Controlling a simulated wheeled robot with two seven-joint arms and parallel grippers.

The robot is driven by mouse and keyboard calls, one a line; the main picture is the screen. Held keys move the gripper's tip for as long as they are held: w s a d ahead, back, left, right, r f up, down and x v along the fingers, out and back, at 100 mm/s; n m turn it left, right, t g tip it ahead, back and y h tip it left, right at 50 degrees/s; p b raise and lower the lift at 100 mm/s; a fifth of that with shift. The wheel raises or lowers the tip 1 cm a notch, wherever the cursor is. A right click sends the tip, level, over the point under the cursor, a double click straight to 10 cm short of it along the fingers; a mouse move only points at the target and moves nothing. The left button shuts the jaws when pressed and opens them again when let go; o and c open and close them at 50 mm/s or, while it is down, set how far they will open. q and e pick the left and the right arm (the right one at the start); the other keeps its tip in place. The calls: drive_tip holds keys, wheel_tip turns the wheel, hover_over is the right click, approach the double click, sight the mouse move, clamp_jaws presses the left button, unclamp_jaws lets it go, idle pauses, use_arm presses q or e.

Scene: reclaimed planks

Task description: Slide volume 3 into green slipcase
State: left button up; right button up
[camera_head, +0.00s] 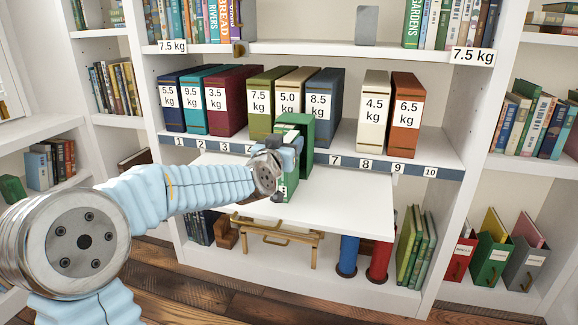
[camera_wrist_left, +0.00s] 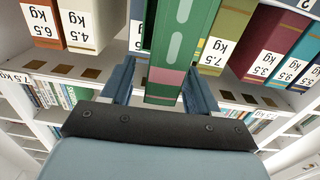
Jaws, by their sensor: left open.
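The green slipcase (camera_head: 308,130) stands upright at the back edge of the white pull-out board, in the middle of the head view. A green book, seemingly volume 3 (camera_head: 291,186), stands at its front, partly hidden by my left gripper (camera_head: 284,158). In the left wrist view the book's spine (camera_wrist_left: 182,35), with pale ovals and a pink band, lies between darker green slipcase walls (camera_wrist_left: 207,18). My left gripper (camera_wrist_left: 160,85) is open, one finger on each side of the spine with gaps showing. How deep the book sits is hard to tell. My right gripper is out of view.
The white board (camera_head: 340,210) is otherwise clear. Behind it, a numbered shelf (camera_head: 350,160) holds several weight-labelled volumes, including an olive one (camera_head: 262,110) and an orange one (camera_head: 406,115). Red and blue cylinders (camera_head: 379,258) stand below the board.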

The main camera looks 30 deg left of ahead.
use_arm(q)
drive_tip(key=shift+w+a, duration=0.1)
drive_tip(key=shift+w, duration=0.2)
clamp_jaws()
idle(0.4)
